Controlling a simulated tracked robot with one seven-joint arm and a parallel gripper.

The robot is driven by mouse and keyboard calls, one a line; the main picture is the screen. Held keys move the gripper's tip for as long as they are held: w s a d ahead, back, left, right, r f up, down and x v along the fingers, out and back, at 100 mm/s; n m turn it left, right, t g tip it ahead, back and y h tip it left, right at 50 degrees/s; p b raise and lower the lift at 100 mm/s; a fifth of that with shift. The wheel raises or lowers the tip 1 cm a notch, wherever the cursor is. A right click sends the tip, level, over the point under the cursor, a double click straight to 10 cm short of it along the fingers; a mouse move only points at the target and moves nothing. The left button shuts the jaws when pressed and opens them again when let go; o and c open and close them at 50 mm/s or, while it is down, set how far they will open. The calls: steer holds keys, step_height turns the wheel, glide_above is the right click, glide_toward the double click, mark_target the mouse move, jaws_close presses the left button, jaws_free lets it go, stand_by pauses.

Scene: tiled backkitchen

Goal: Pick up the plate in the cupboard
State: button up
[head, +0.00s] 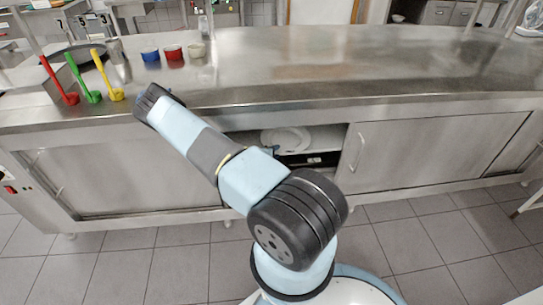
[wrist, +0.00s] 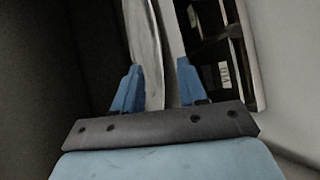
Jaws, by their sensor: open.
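The plate (head: 287,140) is pale and round and lies in the open middle part of the cupboard under the steel counter, partly hidden by my arm. In the wrist view the plate (wrist: 146,45) shows nearly edge-on as a pale band. My gripper (wrist: 160,66) has its two blue fingers apart, one on each side of the plate's rim. I cannot tell whether either finger touches it. In the head view my arm reaches over to the cupboard opening and hides most of the gripper.
The cupboard's sliding door (head: 430,148) covers the right side; its shelf and dark interior show beside the plate. On the counter (head: 330,62) stand red, green and yellow ladles (head: 101,75) and several small bowls (head: 173,53).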

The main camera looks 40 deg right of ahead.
steer(key=shift+d, duration=0.15)
steer(key=shift+c, duration=0.4)
steer(key=shift+w+d, duration=0.1)
steer(key=c, duration=0.6)
jaws_close()
steer(key=shift+f, duration=0.15)
